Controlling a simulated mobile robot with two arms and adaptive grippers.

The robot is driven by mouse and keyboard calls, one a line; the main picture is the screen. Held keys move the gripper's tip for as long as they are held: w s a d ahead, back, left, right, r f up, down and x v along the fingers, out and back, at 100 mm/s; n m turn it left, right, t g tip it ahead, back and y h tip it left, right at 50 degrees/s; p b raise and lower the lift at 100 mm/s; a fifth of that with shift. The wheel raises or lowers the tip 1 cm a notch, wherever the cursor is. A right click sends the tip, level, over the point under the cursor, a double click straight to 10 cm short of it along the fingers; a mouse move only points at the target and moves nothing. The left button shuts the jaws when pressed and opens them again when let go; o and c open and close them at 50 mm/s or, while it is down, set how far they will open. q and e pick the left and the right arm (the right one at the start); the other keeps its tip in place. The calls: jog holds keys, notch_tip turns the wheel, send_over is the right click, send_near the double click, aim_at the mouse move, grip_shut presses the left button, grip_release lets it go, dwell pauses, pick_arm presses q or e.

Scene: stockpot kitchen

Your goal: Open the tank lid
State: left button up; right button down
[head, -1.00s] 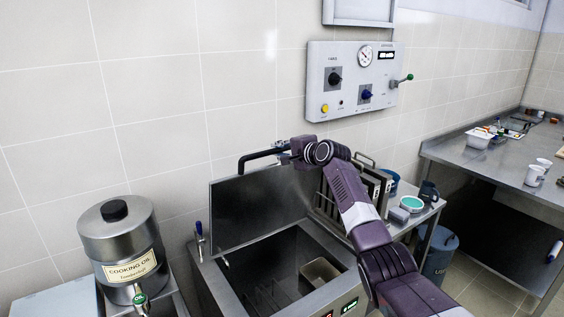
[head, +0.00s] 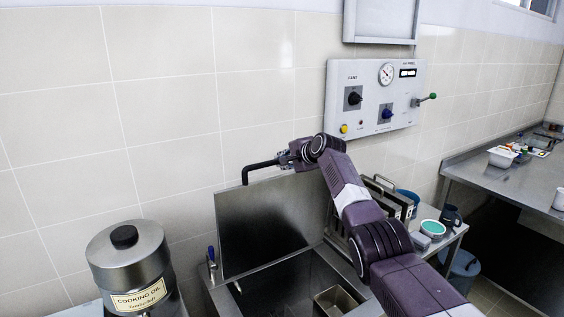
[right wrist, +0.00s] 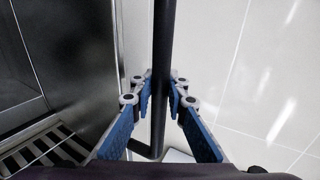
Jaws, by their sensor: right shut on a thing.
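The steel tank lid (head: 262,222) stands raised, close to upright, at the back of the tank in the head view. The open tank (head: 278,284) shows below it. A black bar handle (head: 262,168) runs along the lid's top edge. My right gripper (head: 290,158) is at the right end of this handle. In the right wrist view the blue-padded fingers (right wrist: 160,92) are shut around the black handle (right wrist: 163,45), and the lid's metal face (right wrist: 65,60) is to the left. My left gripper is not in view.
A cooking oil dispenser (head: 128,262) stands left of the tank. A control panel (head: 375,98) is on the tiled wall above right. A small side table with a green-topped container (head: 432,228) is right of the tank. A steel counter (head: 500,178) is further right.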

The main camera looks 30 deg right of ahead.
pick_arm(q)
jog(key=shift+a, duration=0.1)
pick_arm(e)
jog(key=c, duration=2.2)
grip_release()
jog(key=shift+s+r, duration=0.1)
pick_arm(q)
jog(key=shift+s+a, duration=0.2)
pick_arm(e)
jog(key=shift+s, duration=0.2)
jog(key=v, duration=1.1)
jog(key=shift+s+r, duration=0.25)
jog(key=shift+r, duration=0.1)
